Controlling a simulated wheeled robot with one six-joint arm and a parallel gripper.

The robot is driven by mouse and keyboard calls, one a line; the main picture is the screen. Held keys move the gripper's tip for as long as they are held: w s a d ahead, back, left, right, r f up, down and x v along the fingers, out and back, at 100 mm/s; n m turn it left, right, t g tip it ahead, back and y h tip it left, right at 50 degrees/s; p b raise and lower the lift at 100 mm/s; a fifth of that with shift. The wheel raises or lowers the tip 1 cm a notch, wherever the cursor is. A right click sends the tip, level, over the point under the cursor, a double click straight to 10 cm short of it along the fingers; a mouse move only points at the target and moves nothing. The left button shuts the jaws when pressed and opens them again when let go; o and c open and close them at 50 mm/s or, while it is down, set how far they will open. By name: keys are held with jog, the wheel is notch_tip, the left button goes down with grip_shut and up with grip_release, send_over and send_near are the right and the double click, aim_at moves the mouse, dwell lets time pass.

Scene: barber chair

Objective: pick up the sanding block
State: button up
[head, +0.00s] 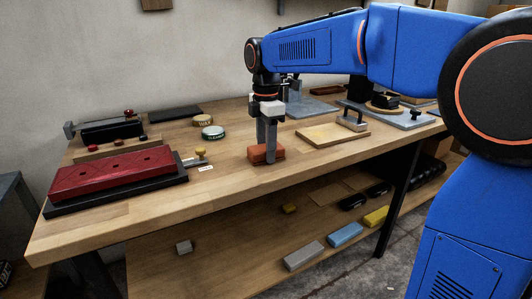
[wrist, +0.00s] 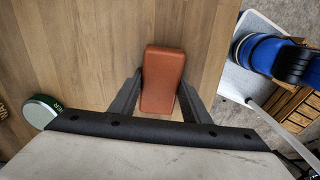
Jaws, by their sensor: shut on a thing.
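The sanding block (head: 258,154) is a reddish-brown block near the middle of the workbench top. It also shows in the wrist view (wrist: 163,72), long side running away from my gripper. My gripper (head: 267,146) points down over it, with one finger on each side of the block, shut on it. In the wrist view the fingers of my gripper (wrist: 160,92) flank its near part. The block is at or very close to the bench top; I cannot tell whether there is a gap under it.
A red slab (head: 115,173) on a black base lies at the left. A green-rimmed tin (head: 213,132) and a wax tin (head: 203,120) stand behind. A pale wooden board (head: 325,135) lies to the right. The lower shelf holds several blocks, including a blue one (head: 345,235).

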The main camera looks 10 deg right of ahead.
notch_tip(320, 180, up, 10)
dwell(0.6)
jog(key=shift+o, duration=0.9)
